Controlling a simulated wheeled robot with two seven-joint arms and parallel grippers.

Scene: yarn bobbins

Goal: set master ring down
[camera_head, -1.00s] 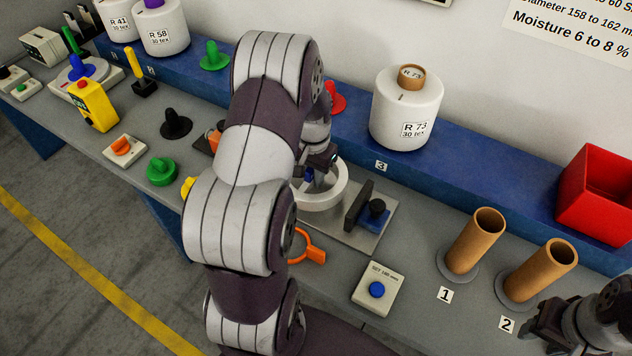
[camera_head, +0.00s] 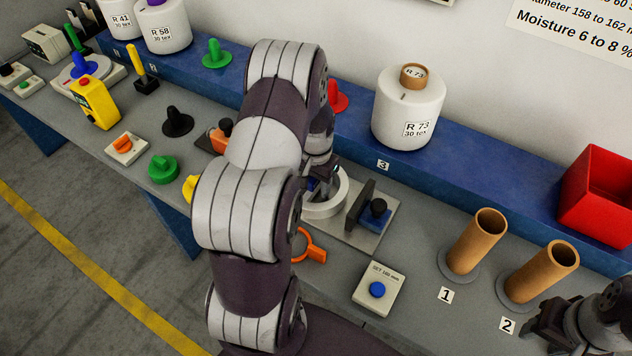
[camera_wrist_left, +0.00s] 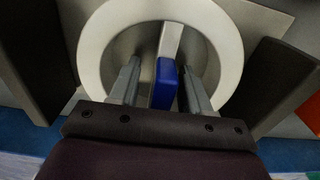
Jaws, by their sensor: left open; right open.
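The master ring (camera_head: 326,211) is white and sits at the grey gauge plate (camera_head: 365,236), partly hidden behind my left arm. In the left wrist view the ring (camera_wrist_left: 91,45) shows nearly whole, with a pale bar across it and a blue grip (camera_wrist_left: 165,84). My left gripper (camera_wrist_left: 160,70) is open, one finger on each side of the blue grip, with visible gaps. In the head view my left gripper (camera_head: 322,178) is mostly hidden at the ring. My right gripper (camera_head: 545,322) is at the lower right, empty and away from the ring.
A dark upright jaw (camera_head: 360,204) and a blue block with a black knob (camera_head: 376,212) stand right of the ring. An orange loop (camera_head: 311,250) and a blue-button box (camera_head: 378,289) lie in front. Two brown tubes (camera_head: 478,243) and a red bin (camera_head: 598,195) stand right.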

